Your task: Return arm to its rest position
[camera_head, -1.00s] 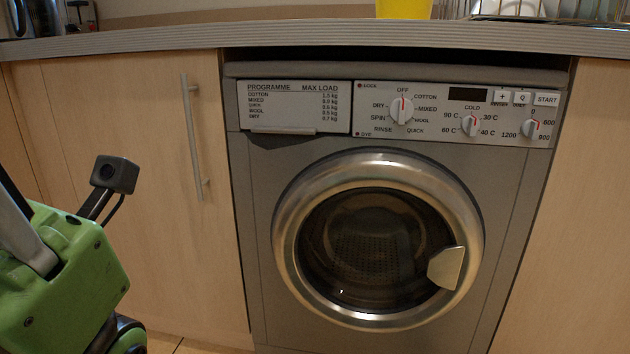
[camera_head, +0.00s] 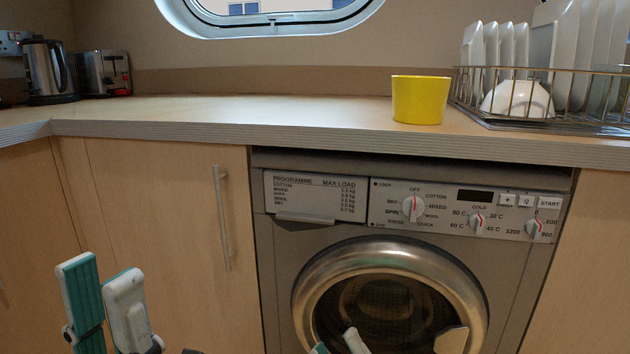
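My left gripper (camera_head: 102,272) is at the lower left, in front of the cabinet door. Its two teal-and-white fingers point up with a gap between them, and nothing is held. My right gripper (camera_head: 338,344) shows only its fingertips at the bottom edge, in front of the washing machine (camera_head: 283,262). The tips stand apart with nothing visible between them; the rest of it is below the frame. The washing machine's round door (camera_head: 315,275) looks shut.
The counter (camera_head: 250,112) runs across above the machine. On it are a yellow pot (camera_head: 420,100), a dish rack (camera_head: 540,125) with white plates and a bowl, a kettle (camera_head: 48,68) and a toaster (camera_head: 103,72). A cabinet handle (camera_head: 221,218) sticks out at left.

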